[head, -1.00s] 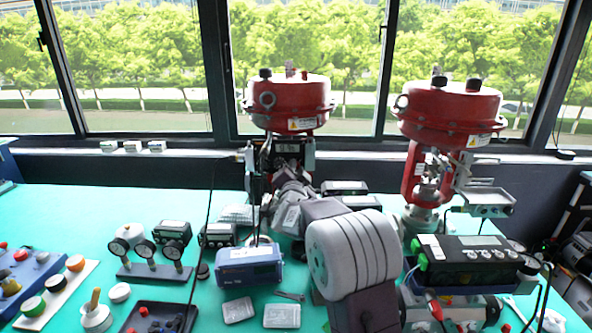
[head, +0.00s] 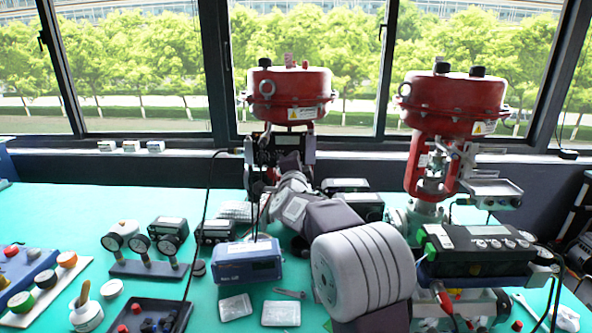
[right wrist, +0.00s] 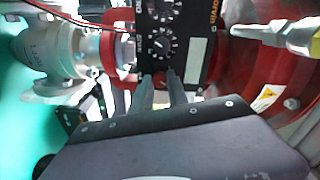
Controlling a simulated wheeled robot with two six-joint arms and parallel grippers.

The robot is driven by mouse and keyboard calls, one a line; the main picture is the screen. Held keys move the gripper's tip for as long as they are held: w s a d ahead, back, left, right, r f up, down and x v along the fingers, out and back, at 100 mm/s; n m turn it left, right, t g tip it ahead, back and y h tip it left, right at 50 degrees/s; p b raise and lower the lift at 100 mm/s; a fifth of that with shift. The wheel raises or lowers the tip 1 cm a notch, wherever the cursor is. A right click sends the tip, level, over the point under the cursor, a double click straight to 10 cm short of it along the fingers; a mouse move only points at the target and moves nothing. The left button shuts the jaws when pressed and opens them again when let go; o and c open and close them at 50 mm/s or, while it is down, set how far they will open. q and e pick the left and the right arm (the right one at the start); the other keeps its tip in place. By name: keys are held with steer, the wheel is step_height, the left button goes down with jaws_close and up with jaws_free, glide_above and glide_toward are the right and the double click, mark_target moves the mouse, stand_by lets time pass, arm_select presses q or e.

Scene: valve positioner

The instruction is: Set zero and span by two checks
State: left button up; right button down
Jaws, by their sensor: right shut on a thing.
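The left valve has a red round actuator (head: 290,95) with a dark positioner (head: 265,150) below it, partly hidden by my right arm. In the right wrist view the positioner's black panel (right wrist: 200,72) shows white-marked dials, with one dial knob (right wrist: 163,45) just beyond my fingertips. My right gripper (right wrist: 166,78) is nearly closed at the lower part of this panel, shut on a small knob that its fingers mostly hide. A second valve with a red actuator (head: 455,105) stands at the right. A black instrument with a display (head: 480,250) stands before it. My left gripper is not in view.
A blue meter box (head: 248,262), a stand of several gauges (head: 150,268) and a dark tray (head: 150,312) are on the green bench (head: 50,212). Control boxes with coloured buttons are at the left edge. Dark cables hang near the left valve. The bench's back left is clear.

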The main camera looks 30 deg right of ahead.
steer(key=shift+m+b, duration=0.9)
steer(key=shift+m, duration=0.6)
steer(key=c, duration=1.3)
jaws_free()
steer(key=v, duration=0.9)
